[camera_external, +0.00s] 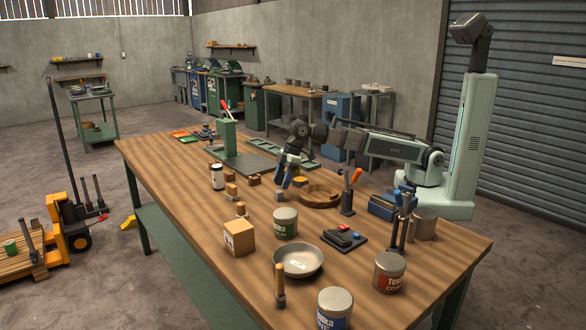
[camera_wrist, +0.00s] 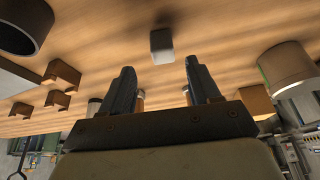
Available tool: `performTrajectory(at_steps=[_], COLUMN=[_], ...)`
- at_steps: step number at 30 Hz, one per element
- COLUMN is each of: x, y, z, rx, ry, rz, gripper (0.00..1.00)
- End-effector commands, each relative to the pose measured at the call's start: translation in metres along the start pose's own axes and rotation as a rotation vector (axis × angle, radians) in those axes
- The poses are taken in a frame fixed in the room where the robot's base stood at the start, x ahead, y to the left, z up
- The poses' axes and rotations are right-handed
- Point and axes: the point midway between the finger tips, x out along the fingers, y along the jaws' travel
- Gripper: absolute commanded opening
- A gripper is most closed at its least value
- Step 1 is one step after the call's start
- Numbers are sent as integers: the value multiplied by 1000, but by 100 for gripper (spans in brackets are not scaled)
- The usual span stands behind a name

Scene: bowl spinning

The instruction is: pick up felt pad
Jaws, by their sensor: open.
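A small grey block (camera_external: 279,196), which looks most like the felt pad, lies on the wooden table just below my gripper (camera_external: 288,180). In the wrist view the grey block (camera_wrist: 161,45) sits centred beyond the gap between my two fingertips (camera_wrist: 159,65). My gripper is open, with its dark fingers spread and nothing between them. The block looks apart from both fingers. I cannot tell the block's material from these views.
A wooden ring (camera_external: 320,197) and a dark holder with an orange-handled tool (camera_external: 348,196) stand right of my gripper. Small wooden blocks (camera_external: 231,189) lie to the left. Cans (camera_external: 285,223), a cardboard box (camera_external: 239,238) and a metal bowl (camera_external: 298,262) are nearer the front.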

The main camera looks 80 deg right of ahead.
Motion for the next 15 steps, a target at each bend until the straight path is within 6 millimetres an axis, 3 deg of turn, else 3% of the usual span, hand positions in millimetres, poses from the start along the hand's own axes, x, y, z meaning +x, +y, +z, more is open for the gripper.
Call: performTrajectory(at_steps=[8,15], x=[8,31], y=[-1,-4], z=[1,3], rx=[0,-1], ry=[-1,-2], rz=[0,-1], gripper=[62,62])
